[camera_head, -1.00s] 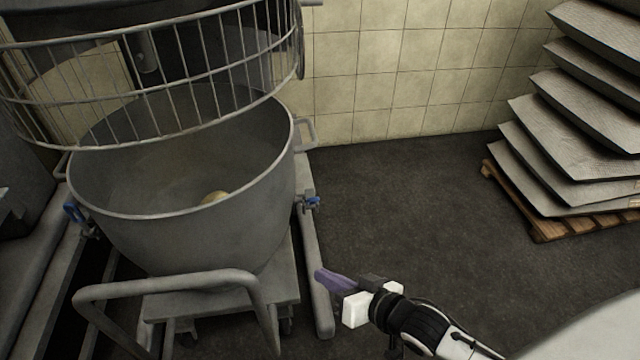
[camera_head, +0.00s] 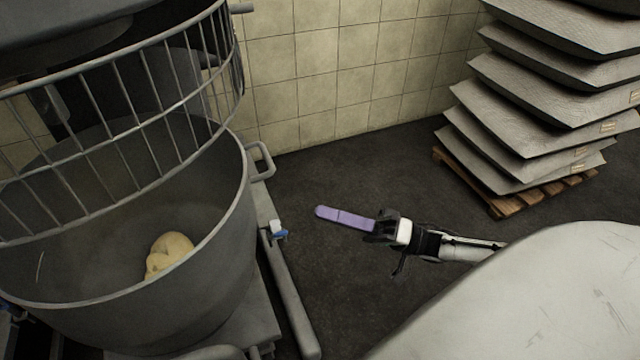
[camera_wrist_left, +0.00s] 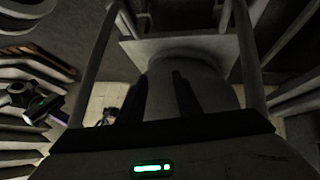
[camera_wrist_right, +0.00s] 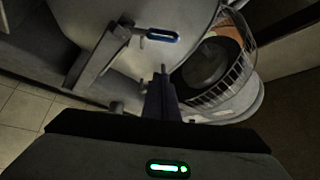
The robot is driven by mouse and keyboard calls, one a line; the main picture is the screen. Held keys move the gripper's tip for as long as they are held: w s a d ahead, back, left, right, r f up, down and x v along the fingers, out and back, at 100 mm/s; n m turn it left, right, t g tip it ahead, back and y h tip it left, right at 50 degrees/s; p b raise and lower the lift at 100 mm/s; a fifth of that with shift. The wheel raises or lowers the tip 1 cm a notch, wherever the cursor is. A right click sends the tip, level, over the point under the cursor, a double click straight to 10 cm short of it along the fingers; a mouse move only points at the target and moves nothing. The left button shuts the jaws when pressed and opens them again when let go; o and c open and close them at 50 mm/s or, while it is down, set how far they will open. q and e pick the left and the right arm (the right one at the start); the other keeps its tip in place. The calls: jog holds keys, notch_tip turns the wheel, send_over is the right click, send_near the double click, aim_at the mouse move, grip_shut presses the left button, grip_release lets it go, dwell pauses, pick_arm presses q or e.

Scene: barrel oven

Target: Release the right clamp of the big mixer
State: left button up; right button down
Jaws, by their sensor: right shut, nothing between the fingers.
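The big mixer's grey bowl (camera_head: 222,235) fills the left side of the head view, with a lump of dough (camera_head: 168,254) inside. The right clamp, with a blue handle (camera_head: 279,234), is at the bowl's right side by the frame rail. Its blue handle (camera_wrist_right: 162,36) seems to show in the right wrist view, ahead of the fingertips. My right gripper (camera_head: 320,212), with purple fingers, is shut and empty, to the right of the clamp and apart from it in the picture. My left gripper (camera_wrist_left: 159,78) shows only in its wrist view, its two dark fingers apart with nothing seen held.
A wire guard (camera_head: 120,130) hangs over the bowl. A bowl handle (camera_head: 262,160) sticks out above the clamp. A grey rail (camera_head: 290,300) runs along the floor. Stacked sacks (camera_head: 540,105) stand on a wooden pallet (camera_head: 500,203) at right. Dark floor between is clear.

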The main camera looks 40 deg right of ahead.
aim_at(277, 230)
pick_arm(q)
jog(key=shift+w+d+r+t+h+b, duration=0.15)
jog(key=shift+d+r+t+h+b, duration=0.25)
jog(key=shift+r+b, duration=0.4)
pick_arm(e)
jog(key=w+a, duration=0.2)
jog(key=a, duration=0.5)
jog(key=shift+w+a+r, duration=0.15)
jog(key=shift+w+r, duration=0.05)
jog(key=shift+w, duration=0.05)
pick_arm(q)
jog(key=shift+d, duration=0.1)
pick_arm(e)
jog(key=shift+s+f, duration=0.1)
